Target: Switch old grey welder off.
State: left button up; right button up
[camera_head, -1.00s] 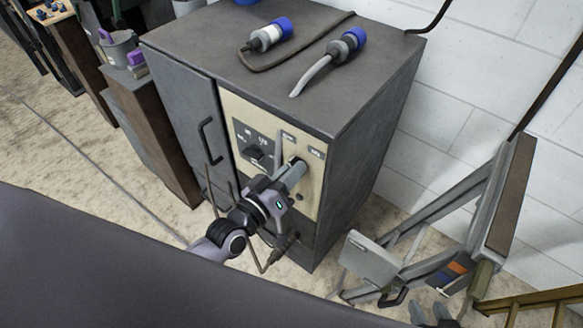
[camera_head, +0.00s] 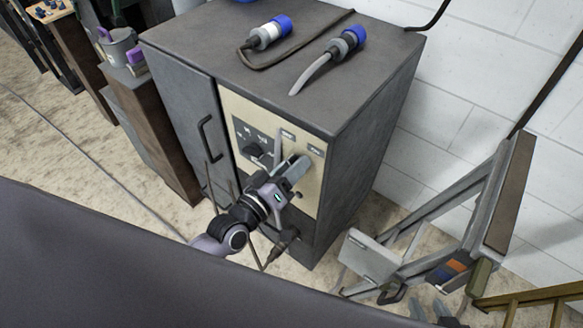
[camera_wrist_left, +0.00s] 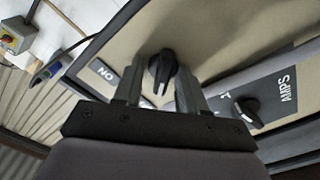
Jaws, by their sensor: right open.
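The grey welder (camera_head: 375,130) is a dark cabinet with a beige control panel (camera_head: 228,103). In the left wrist view, a black knob (camera_wrist_left: 162,66) sits on the panel, with an ON label (camera_wrist_left: 104,72) beside it. My left gripper (camera_head: 290,162) is at the panel. In the left wrist view its fingers (camera_wrist_left: 159,92) stand apart on either side of the knob's pointer, with small gaps showing. In the head view this knob is mostly hidden by the fingers. My right gripper (camera_head: 444,312) is partly in view at the bottom edge, open and away from the welder.
A second black knob (camera_wrist_left: 246,110), labelled AMPS, is right of the first in the wrist view. Two blue-ended plugs (camera_head: 268,33) (camera_head: 344,44) lie on the welder's top. A cabinet handle (camera_head: 206,139) is left of the panel. A grey metal frame (camera_head: 450,205) stands at right.

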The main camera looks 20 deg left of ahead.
pick_arm(q)
jog(key=shift+s+f, duration=0.15)
jog(key=v, duration=0.7)
dwell(0.7)
